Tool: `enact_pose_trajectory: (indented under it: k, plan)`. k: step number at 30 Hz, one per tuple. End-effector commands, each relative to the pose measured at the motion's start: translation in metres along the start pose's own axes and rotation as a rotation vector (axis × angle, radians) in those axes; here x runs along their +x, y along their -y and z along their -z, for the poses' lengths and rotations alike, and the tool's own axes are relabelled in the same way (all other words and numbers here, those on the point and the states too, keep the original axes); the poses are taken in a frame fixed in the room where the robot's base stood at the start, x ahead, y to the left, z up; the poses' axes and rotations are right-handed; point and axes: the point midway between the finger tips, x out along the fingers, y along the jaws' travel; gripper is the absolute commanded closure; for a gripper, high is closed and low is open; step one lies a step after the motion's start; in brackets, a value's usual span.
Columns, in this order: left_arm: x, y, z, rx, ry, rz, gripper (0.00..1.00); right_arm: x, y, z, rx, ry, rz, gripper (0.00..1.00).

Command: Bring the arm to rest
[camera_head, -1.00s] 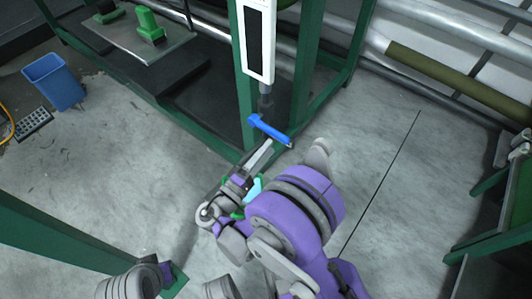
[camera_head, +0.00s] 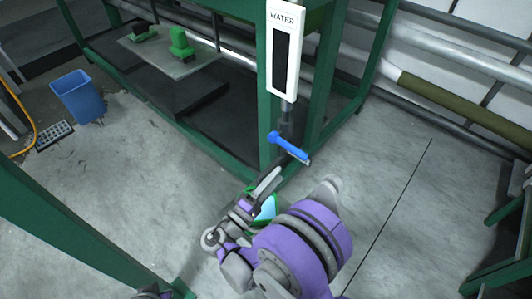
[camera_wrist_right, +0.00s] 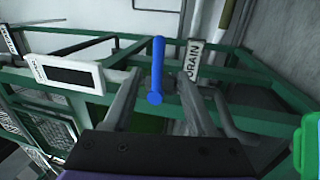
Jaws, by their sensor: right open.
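My right gripper (camera_head: 278,173) is open, with its fingers reaching up toward a blue valve handle (camera_head: 289,147) in the head view. The handle lies below a white panel marked WATER (camera_head: 284,50) on a green frame. In the right wrist view, the blue handle (camera_wrist_right: 158,65) appears upright in the gap between my two grey fingers (camera_wrist_right: 158,108). The fingers stand apart on either side of it, with nothing gripped. Whether a finger touches the handle cannot be told. My left gripper is not in view.
The green frame's post (camera_head: 268,110) stands close to my right gripper. A blue bin (camera_head: 78,96) is at the far left. A metal plate (camera_head: 165,55) carries green blocks. A DRAIN sign (camera_wrist_right: 194,60) shows in the wrist view. Grey floor (camera_head: 375,190) is clear to the right.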

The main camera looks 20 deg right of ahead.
Motion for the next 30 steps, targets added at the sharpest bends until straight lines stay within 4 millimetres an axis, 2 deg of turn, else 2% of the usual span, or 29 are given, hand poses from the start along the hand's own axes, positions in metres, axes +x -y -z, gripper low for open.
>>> enact_pose_trajectory:
  k: [6, 10, 15, 18, 23, 27, 30]
  plan:
    - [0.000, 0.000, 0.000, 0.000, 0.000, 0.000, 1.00, 0.002, 0.000, -0.001, -0.002, 0.002, 0.008, 0.43]
    - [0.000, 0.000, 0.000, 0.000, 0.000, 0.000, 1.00, 0.017, 0.004, -0.013, -0.016, 0.021, 0.100, 0.43]
    - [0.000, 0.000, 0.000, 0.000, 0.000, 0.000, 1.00, 0.045, 0.021, -0.053, -0.028, 0.071, 0.389, 0.43]
    - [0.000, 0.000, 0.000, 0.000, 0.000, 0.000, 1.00, 0.048, 0.032, -0.084, -0.006, 0.102, 0.587, 0.43]
    - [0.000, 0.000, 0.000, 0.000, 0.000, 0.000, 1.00, 0.029, 0.044, -0.129, 0.082, 0.145, 0.887, 0.43]
    - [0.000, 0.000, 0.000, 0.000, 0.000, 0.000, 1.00, -0.003, 0.048, -0.161, 0.211, 0.179, 1.127, 0.43]
    - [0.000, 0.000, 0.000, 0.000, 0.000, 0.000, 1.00, -0.028, 0.046, -0.175, 0.320, 0.198, 1.268, 0.43]
